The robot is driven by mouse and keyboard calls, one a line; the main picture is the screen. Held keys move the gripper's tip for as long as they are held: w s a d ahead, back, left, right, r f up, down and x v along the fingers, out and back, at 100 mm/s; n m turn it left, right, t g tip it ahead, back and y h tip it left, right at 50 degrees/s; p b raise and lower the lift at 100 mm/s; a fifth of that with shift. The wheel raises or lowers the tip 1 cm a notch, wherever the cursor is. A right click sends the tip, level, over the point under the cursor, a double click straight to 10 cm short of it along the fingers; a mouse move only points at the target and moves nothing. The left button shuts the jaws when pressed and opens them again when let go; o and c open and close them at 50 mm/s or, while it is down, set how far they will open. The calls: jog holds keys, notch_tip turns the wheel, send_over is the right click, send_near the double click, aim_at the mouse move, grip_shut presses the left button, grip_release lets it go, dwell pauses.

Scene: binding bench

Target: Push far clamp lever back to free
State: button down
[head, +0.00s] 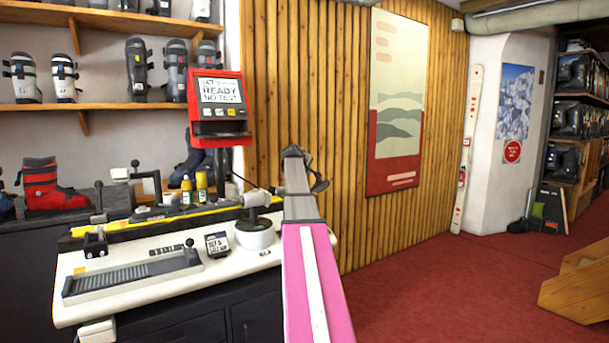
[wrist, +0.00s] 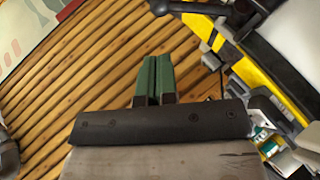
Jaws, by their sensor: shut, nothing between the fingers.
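A long yellow and black ski (head: 175,218) lies along the back of the white bench (head: 215,285). A black clamp (head: 96,242) with an upright, ball-ended lever (head: 98,192) stands at its left end. Further back is another dark lever (head: 135,164) with a ball end; I cannot tell for certain which is the far clamp's. In the wrist view a black ball-ended lever (wrist: 190,8) lies at the top, ahead of and apart from my fingertips. My gripper (wrist: 157,62) has green fingers, shut together and empty. In the head view my arm hides the fingertips.
A white round base with a grey head (head: 254,238) stands at the bench's right end. Behind are two yellow bottles (head: 201,186), a red display (head: 216,108) and a red boot (head: 48,188). A slatted wood wall (head: 330,110) rises behind.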

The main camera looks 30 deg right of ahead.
jog(key=x, duration=1.2)
jog(key=shift+d+f, duration=0.25)
jog(key=shift+w, duration=0.15)
jog(key=shift+w+d+f, duration=0.2)
jog(key=shift+d+f, duration=0.4)
jog(key=shift+d, duration=0.2)
jog(key=r+v, duration=0.1)
jog(key=v, duration=1.4)
jog(key=shift+d, duration=0.3)
jog(key=shift+w, duration=0.15)
